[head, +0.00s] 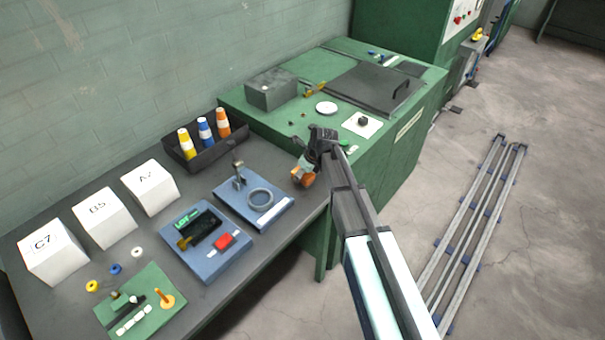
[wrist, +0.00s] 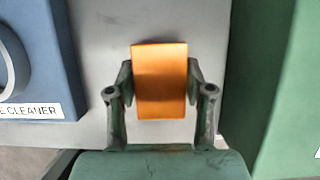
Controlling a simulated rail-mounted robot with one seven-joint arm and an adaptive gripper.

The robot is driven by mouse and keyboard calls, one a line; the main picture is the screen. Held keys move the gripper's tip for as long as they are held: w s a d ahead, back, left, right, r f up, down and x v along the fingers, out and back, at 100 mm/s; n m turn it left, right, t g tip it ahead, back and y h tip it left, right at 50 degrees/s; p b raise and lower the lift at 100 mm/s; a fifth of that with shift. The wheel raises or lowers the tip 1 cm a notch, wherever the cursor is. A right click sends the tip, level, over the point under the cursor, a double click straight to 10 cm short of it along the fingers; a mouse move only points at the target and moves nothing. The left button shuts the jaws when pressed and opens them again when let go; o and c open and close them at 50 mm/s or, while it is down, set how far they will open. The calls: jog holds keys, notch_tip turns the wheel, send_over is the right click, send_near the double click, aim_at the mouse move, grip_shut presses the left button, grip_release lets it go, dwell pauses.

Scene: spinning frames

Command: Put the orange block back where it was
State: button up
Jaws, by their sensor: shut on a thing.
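The orange block (wrist: 160,82) sits between the two fingers of my gripper (wrist: 160,95) in the wrist view, with a finger against each side. The grey table top shows behind it. In the head view my gripper (head: 303,168) is at the right end of the grey table, by the green cabinet, and the orange block (head: 307,181) shows at its fingers. I cannot tell whether the block touches the table or is held just above it.
A blue board with a ring (head: 278,206) lies left of my gripper. The green cabinet (head: 385,165) stands to the right. A black tray of colored bobbins (head: 180,160) is behind. White boxes (head: 104,215) and a blue board with a red part (head: 210,262) are further left.

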jog(key=shift+f, duration=0.25)
jog(key=shift+f, duration=0.15)
jog(key=o, duration=1.3)
jog(key=b+v, duration=0.2)
jog(key=v, duration=1)
jog(key=shift+a+r+b, duration=0.1)
jog(key=shift+r+b, duration=0.1)
jog(key=shift+b, duration=0.1)
